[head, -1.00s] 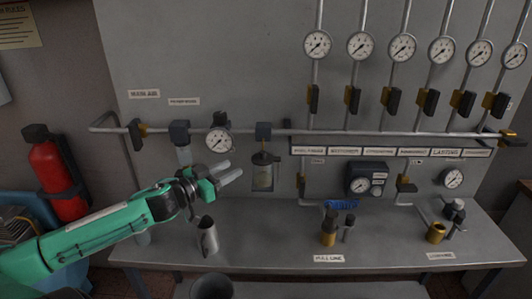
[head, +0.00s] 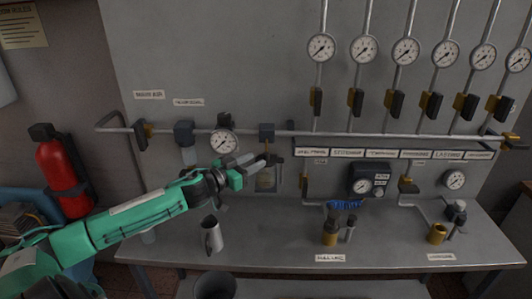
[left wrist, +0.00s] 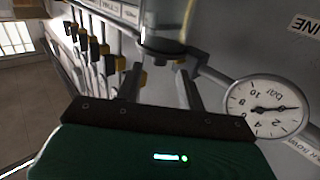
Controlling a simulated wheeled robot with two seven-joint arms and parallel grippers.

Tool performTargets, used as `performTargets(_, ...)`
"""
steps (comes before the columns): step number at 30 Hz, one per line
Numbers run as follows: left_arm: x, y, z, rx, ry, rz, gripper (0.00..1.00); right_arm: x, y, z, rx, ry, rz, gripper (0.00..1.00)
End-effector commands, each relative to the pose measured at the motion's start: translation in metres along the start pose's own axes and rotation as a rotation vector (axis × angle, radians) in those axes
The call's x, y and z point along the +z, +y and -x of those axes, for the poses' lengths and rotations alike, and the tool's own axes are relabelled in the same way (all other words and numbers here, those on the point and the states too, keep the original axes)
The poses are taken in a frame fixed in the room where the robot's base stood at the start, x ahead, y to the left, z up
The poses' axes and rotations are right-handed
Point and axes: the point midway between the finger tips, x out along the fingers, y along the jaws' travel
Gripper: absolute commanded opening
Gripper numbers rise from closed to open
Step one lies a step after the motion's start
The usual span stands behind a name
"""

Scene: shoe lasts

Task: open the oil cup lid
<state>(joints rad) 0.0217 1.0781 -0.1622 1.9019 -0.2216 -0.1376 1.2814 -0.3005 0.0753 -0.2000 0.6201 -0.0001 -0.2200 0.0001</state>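The oil cup (head: 266,182) hangs under the wall pipe, a glass jar with a dark lid near its top, partly hidden behind my fingers in the head view. In the left wrist view its clear glass (left wrist: 165,22) and dark round cap (left wrist: 162,48) show just beyond the fingertips. My left gripper (head: 262,161) points right at the cup's upper part. In the left wrist view the left gripper (left wrist: 161,72) has its two fingers apart, with the cap ahead between their tips. I cannot tell whether they touch it. My right gripper is not in view.
A round gauge (head: 223,142) sits on the pipe just left of the cup, close to my gripper. A metal mug (head: 211,236) stands on the bench (head: 285,255) below. Brass and dark parts (head: 330,232) stand farther right. Valves and gauges line the wall.

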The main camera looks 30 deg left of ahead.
Motion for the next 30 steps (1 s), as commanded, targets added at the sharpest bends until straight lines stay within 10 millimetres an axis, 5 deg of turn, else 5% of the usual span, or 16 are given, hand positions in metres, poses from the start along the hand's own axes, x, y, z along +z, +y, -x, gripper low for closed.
performTargets(16, -0.002, 0.0, -0.051, -0.001, 0.001, 0.001, 0.39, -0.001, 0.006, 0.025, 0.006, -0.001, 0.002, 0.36)
performTargets(30, 0.0, 0.0, -0.06, 0.001, -0.001, 0.0, 0.39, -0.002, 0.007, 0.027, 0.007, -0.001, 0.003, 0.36)
